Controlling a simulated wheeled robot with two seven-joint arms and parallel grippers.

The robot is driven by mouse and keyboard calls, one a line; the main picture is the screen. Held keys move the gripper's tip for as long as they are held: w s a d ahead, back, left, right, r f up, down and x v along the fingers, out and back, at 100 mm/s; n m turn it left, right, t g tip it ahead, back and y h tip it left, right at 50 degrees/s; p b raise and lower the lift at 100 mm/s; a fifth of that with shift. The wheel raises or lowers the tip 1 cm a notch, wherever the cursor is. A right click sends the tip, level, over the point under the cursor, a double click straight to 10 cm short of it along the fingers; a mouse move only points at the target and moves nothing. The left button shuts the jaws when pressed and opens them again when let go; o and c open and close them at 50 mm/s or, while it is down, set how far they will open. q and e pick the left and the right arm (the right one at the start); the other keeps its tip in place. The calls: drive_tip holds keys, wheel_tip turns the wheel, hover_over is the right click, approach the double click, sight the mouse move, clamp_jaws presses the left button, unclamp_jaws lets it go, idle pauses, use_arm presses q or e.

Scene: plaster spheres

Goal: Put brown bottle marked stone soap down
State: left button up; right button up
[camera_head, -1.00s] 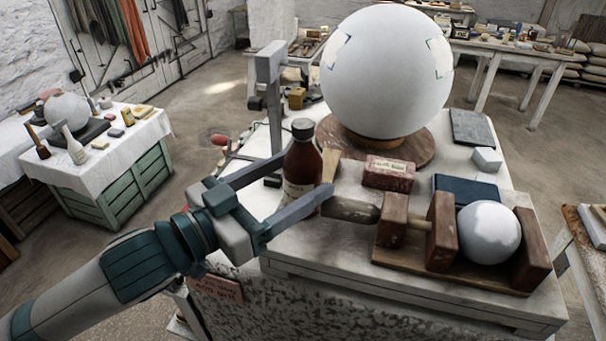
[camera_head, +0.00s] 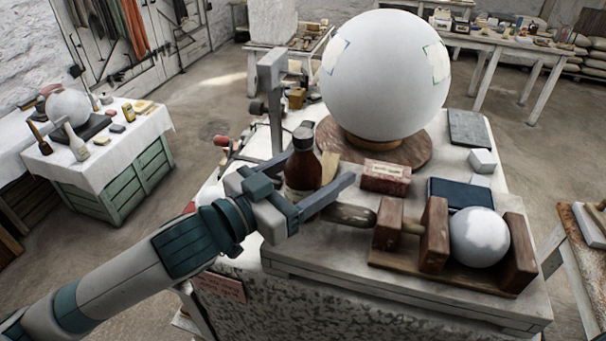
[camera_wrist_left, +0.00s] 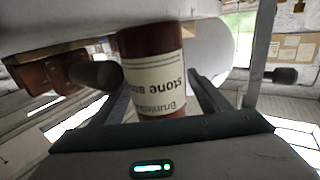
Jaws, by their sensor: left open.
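The brown bottle (camera_head: 302,169) with a dark cap and pale label stands upright on the pale worktop (camera_head: 400,270), in front of the large white sphere. In the left wrist view the bottle (camera_wrist_left: 152,65) appears upside down, and part of its label reads "stone". My left gripper (camera_head: 318,178) is open, with one finger on each side of the bottle. I cannot tell whether a finger touches the glass. My right gripper is not in view.
The large sphere (camera_head: 385,75) rests on a round wooden base (camera_head: 420,155). Right of the bottle are a reddish block (camera_head: 386,178), a dark blue box (camera_head: 460,193) and a wooden cradle (camera_head: 434,235) with a small white ball (camera_head: 480,237). A grey stand (camera_head: 271,100) rises behind the bottle.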

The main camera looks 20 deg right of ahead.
use_arm(q)
drive_tip(key=shift+w+d, duration=0.15)
drive_tip(key=shift+d, duration=0.25)
drive_tip(key=shift+f, duration=0.1)
drive_tip(key=shift+a, duration=0.1)
drive_tip(key=c, duration=1.6)
drive_tip(key=shift+o, duration=0.2)
wheel_tip(320, 180, up, 10)
drive_tip(key=b, duration=0.3)
